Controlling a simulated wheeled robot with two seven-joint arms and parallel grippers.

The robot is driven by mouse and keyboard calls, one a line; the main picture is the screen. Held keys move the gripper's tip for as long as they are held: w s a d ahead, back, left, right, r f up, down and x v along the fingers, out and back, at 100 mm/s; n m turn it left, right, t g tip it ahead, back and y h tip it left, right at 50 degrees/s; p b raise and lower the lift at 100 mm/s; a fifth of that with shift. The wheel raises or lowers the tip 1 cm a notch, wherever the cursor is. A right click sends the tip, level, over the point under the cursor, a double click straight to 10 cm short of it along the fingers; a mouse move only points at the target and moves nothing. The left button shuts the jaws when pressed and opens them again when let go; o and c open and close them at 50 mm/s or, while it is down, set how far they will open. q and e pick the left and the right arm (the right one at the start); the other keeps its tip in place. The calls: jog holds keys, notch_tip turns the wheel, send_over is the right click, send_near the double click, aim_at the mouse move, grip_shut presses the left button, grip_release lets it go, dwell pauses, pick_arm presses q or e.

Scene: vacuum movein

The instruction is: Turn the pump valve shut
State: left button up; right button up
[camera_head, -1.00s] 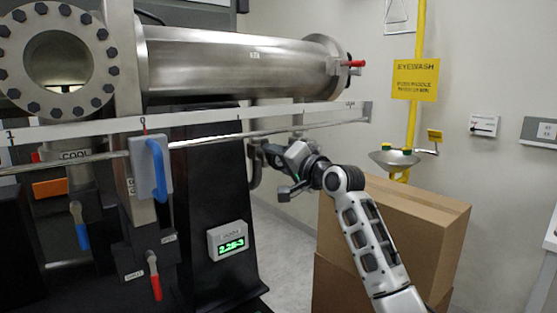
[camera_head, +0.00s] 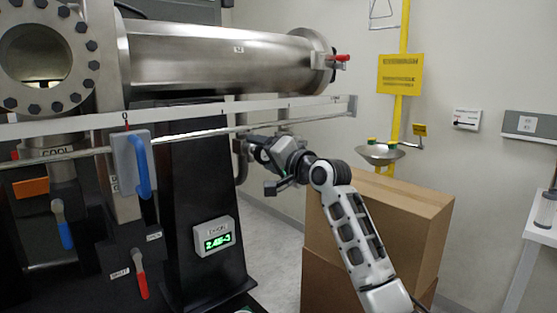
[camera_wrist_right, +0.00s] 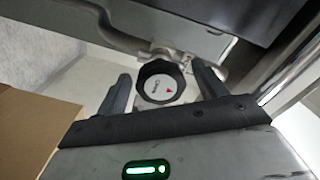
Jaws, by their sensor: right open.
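A round black knob with a white face and a red mark (camera_wrist_right: 162,84) shows in the right wrist view, on a metal fitting under the machine. My right gripper (camera_wrist_right: 161,76) is open, with one finger on each side of the knob. Contact with the knob cannot be made out. In the head view my right gripper (camera_head: 264,166) reaches left beneath the long rail, and the knob cannot be made out there. A red lever (camera_head: 140,275) and a blue lever (camera_head: 63,226) hang on the machine at the left. My left gripper is not in view.
A slider with a blue handle (camera_head: 142,165) sits on the rail (camera_head: 300,108). A green-lit display (camera_head: 216,239) is on the black stand. Cardboard boxes (camera_head: 395,225) stand beside my right arm. An eyewash basin (camera_head: 380,152) is behind them. A white table (camera_head: 540,228) stands far right.

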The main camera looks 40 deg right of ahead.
pick_arm(q)
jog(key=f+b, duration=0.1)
jog(key=b, duration=0.3)
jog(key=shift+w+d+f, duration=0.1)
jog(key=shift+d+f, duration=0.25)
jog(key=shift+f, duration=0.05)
pick_arm(e)
jog(key=s+d, duration=0.1)
jog(key=s, duration=1.4)
jog(key=shift+s, duration=0.25)
jog(key=shift+d, duration=0.1)
